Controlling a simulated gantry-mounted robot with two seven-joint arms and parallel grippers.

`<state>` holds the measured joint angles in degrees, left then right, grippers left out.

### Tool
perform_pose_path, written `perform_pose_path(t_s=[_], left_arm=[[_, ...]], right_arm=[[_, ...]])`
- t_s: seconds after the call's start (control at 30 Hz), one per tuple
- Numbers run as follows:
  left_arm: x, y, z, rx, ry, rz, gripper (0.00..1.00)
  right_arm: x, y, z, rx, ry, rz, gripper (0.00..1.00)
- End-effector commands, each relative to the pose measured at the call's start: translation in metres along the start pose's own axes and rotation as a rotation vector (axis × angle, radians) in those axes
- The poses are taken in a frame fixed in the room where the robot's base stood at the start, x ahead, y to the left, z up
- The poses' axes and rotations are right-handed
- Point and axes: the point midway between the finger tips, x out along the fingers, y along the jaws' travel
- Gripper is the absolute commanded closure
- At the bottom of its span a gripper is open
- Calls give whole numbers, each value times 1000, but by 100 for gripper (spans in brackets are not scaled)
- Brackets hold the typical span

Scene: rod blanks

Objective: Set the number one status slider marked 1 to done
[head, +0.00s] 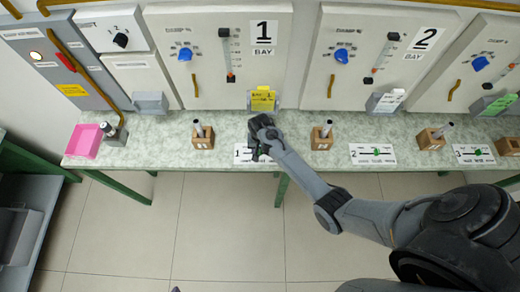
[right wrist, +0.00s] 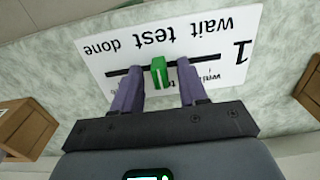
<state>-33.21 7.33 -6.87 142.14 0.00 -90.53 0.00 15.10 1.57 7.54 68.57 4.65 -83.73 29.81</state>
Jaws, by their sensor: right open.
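The status card marked 1 (head: 241,154) lies on the bench front edge, partly hidden under my right gripper (head: 262,155) in the head view. In the right wrist view the white card (right wrist: 215,35) appears upside down, with done at the left, test in the middle and wait at the right. Its green slider knob (right wrist: 159,72) sits on the dark track at the test mark. My right gripper (right wrist: 159,85) is open, with one finger on each side of the knob and gaps showing. My left gripper is not in view.
Wooden blocks with rods stand at the left (head: 203,136) and right (head: 322,136) of the card. Another card, marked 2 (head: 365,158), lies further right. A yellow tag (head: 263,99) is at the bay 1 panel behind. A pink tray (head: 84,141) is at the left end.

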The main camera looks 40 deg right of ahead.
Motion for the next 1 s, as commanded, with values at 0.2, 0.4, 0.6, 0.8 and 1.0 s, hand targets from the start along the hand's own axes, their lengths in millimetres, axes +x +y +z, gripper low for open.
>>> perform_pose_path(t_s=[0.2,0.4,0.6,0.8,1.0], left_arm=[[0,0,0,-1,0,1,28],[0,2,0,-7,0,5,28],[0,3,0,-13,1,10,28],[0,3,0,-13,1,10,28],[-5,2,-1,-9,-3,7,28]], right_arm=[[2,0,0,0,0,0,57],[1,0,0,0,0,0,74],[1,0,0,0,0,0,100],[1,0,0,0,0,0,100],[-1,-4,3,-23,-1,0,100]])
